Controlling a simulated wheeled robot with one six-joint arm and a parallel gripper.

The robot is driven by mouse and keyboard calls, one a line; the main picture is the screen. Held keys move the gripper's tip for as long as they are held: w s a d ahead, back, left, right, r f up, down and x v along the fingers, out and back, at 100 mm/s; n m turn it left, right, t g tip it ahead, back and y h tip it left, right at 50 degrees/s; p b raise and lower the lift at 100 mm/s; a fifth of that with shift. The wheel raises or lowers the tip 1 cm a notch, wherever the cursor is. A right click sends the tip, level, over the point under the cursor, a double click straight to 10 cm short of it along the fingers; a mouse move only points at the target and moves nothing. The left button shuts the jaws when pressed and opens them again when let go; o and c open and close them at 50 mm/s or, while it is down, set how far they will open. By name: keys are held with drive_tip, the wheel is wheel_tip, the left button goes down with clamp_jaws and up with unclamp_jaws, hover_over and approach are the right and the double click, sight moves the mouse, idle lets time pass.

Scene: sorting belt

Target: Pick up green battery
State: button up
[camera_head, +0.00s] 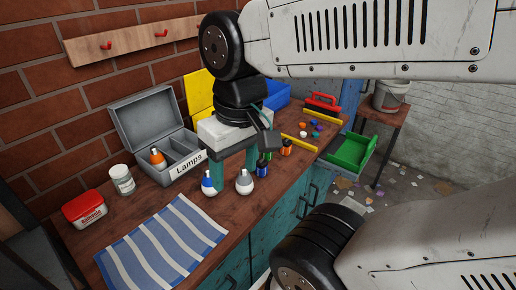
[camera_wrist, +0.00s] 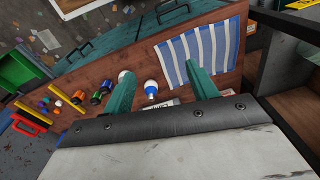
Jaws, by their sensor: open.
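The green battery (camera_head: 267,154) is small and partly hidden in the head view, among the batteries just right of my gripper. In the wrist view the green battery (camera_wrist: 106,86) shows at the outer side of the left finger. A blue battery (camera_head: 262,168) and an orange battery (camera_head: 286,147) stand close to it. My gripper (camera_head: 234,173) points down over the bench with its teal fingers spread and nothing held between them. In the wrist view my gripper (camera_wrist: 158,72) has a white-and-blue bulb (camera_wrist: 151,88) showing between its fingers.
Two bulbs, one blue and white (camera_head: 208,185) and one pale (camera_head: 244,183), stand near the fingers. The grey Lamps box (camera_head: 150,120), a white jar (camera_head: 122,180), a red tub (camera_head: 84,209) and a striped cloth (camera_head: 160,245) lie left. A green tray (camera_head: 352,150) is right.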

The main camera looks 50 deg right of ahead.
drive_tip(key=w+d+f+m+t+y, duration=0.2)
drive_tip(key=w+d+f+m+y, duration=0.2)
drive_tip(key=w+m, duration=0.4)
drive_tip(key=w+d+f+m+t+y, duration=0.2)
drive_tip(key=w+d+f+m+y, duration=0.25)
drive_tip(key=w+m, duration=0.35)
drive_tip(key=d+f+m+t+h, duration=0.2)
drive_tip(key=d+f+m, duration=0.3)
drive_tip(key=d, duration=0.3)
drive_tip(key=s+d+f+m+t+h, duration=0.1)
drive_tip(key=d+f+m+t+h, duration=0.2)
drive_tip(key=d+f+m, duration=0.2)
drive_tip(key=s+d+f+m+t+h, duration=0.1)
drive_tip(key=d+f+m, duration=0.4)
drive_tip(key=d, duration=0.8)
drive_tip(key=shift+d+f+m+t+h, duration=0.1)
drive_tip(key=shift+f+m+t+h, duration=0.1)
drive_tip(key=shift+m+t+h, duration=0.4)
drive_tip(key=shift+f+m+t+h, duration=0.15)
drive_tip(key=shift+m+t+h, duration=0.1)
drive_tip(key=shift+m+t, duration=0.65)
drive_tip(key=shift+w+d+f, duration=0.1)
drive_tip(key=shift+w+f, duration=0.1)
drive_tip(key=shift+w, duration=0.1)
drive_tip(key=x, duration=0.7)
drive_tip(key=shift+f, duration=0.15)
drive_tip(key=c, duration=1.1)
